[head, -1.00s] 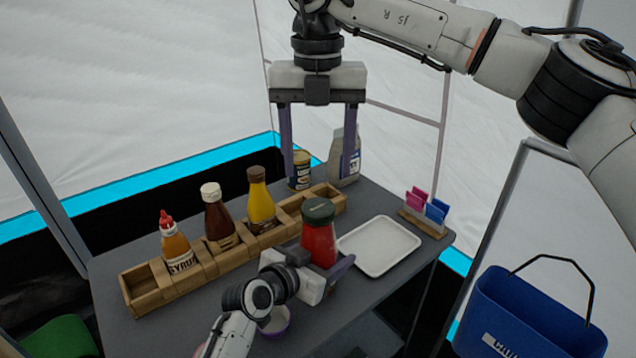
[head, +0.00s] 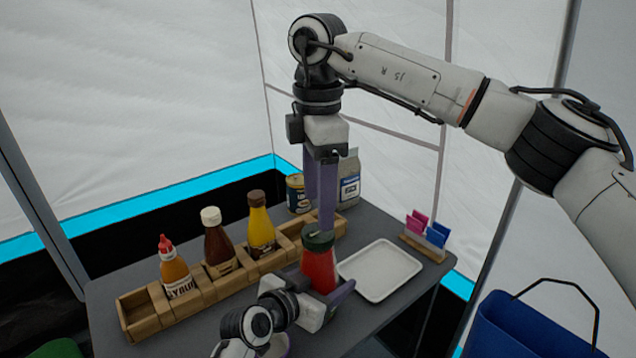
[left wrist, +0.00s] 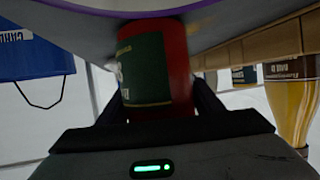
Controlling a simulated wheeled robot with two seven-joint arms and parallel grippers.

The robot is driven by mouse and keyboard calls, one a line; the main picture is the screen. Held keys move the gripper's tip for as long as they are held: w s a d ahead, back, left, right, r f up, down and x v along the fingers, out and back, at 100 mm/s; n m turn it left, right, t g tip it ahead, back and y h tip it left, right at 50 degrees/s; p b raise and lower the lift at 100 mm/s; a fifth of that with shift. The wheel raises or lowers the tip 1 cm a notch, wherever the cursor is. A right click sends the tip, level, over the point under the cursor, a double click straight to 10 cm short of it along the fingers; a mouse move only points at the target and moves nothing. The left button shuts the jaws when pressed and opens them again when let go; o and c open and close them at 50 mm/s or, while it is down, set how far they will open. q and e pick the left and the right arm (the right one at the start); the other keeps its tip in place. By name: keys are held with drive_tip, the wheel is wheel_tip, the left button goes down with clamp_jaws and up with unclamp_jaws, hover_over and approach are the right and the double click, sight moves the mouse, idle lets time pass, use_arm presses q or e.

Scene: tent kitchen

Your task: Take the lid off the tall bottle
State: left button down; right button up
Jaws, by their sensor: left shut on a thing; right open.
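The tall bottle (head: 318,270) is red with a dark green lid (head: 312,243) and stands upright on the grey table. My left gripper (head: 326,289) is shut around its body, low down, from the front. In the left wrist view the bottle's red side and dark label (left wrist: 148,75) sit between the fingers. My right gripper (head: 321,215) points down over the bottle, open, with its purple fingers at the lid. One finger overlaps the lid in the picture; I cannot tell whether it touches.
A wooden rack (head: 137,314) behind the bottle holds a syrup bottle (head: 176,272), a brown bottle (head: 217,245) and a yellow bottle (head: 260,228). A white tray (head: 380,270) lies to the right.

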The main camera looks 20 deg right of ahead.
drive_tip(key=shift+f, duration=2.75)
